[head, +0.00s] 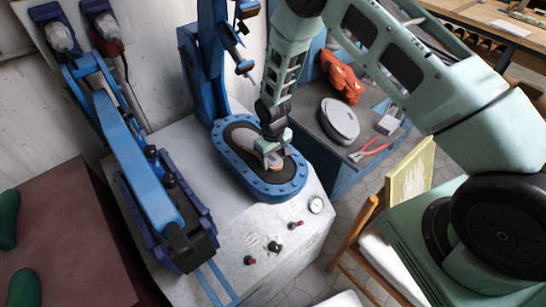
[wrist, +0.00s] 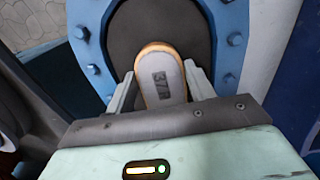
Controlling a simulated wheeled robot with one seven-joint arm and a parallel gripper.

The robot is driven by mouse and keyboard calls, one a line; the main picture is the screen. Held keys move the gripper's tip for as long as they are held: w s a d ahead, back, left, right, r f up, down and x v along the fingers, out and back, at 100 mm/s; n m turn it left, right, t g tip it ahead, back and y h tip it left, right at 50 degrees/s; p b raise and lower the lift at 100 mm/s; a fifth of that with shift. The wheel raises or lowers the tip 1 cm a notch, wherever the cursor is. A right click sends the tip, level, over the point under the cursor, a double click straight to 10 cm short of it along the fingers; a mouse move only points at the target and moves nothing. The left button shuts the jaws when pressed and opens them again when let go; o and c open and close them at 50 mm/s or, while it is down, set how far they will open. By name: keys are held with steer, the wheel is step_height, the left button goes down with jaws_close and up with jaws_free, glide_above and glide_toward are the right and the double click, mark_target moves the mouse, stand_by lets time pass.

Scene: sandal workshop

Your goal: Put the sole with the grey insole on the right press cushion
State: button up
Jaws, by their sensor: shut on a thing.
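The sole with the grey insole (wrist: 164,72) is between the fingers of my gripper (wrist: 163,92) in the wrist view. Its rounded end has an orange-tan rim and a dark "37" mark. In the head view, the sole (head: 244,136) lies lengthwise over the right press cushion (head: 232,122), a dark pad inside a blue bolted oval ring.
The blue press column (head: 207,60) rises behind the cushion. A long blue left press arm (head: 130,140) stands to the left.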

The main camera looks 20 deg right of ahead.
steer(key=shift+f, duration=0.1)
steer(key=o, duration=1)
step_height(320, 180, up, 17)
steer(key=b, duration=0.5)
steer(key=s+a+r+n, duration=0.1)
steer(key=s+a+r, duration=0.2)
steer(key=s, duration=0.4)
steer(key=s+a+r+n+b, duration=0.1)
steer(key=s+a+r, duration=0.1)
steer(key=s, duration=0.5)
steer(key=s+a+r+n+b, duration=0.1)
steer(key=s+a+r, duration=0.2)
steer(key=s, duration=0.5)
steer(key=shift+s+a+r+y, duration=0.1)
steer(key=shift+a+r+y, duration=0.1)
steer(key=shift+r, duration=0.25)
steer(key=shift+a+r+y, duration=0.15)
steer(key=shift+r+y, duration=0.05)
steer(key=shift+r, duration=0.2)
steer(key=shift+n, duration=0.5)
steer(key=s, duration=0.2)
steer(key=s+d, duration=0.1)
steer(key=s, duration=0.5)
steer(key=shift+d+r, duration=0.15)
steer(key=shift+c, duration=0.2)
